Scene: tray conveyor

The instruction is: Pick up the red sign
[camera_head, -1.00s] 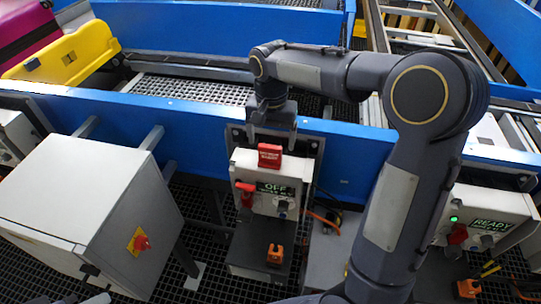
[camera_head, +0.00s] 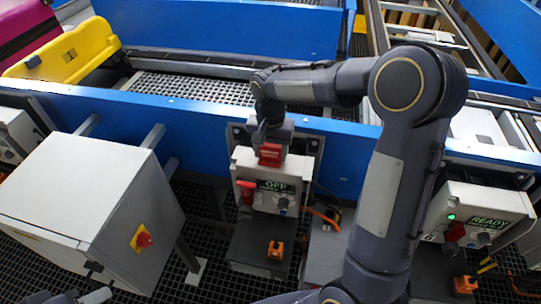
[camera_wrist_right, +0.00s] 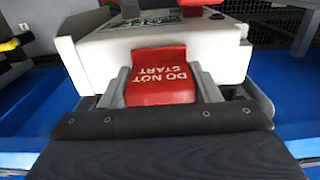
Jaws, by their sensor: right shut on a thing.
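The red sign (camera_head: 270,155), a small block lettered "DO NOT START", sits at the top edge of a white control box (camera_head: 246,163). In the right wrist view the sign (camera_wrist_right: 162,88) lies between the two grey fingers of my right gripper (camera_wrist_right: 163,92), which is shut on it. In the head view the right gripper (camera_head: 271,143) comes down on the sign from behind and above and covers its upper part. The sign still appears to rest against the box. A grey piece of my left arm shows at the bottom left corner; its fingers cannot be made out.
An orange pedal (camera_head: 276,250) stands below. A large grey cabinet (camera_head: 75,200) is at left, a READY box (camera_head: 480,212) at right. The blue conveyor rail (camera_head: 210,130) runs behind.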

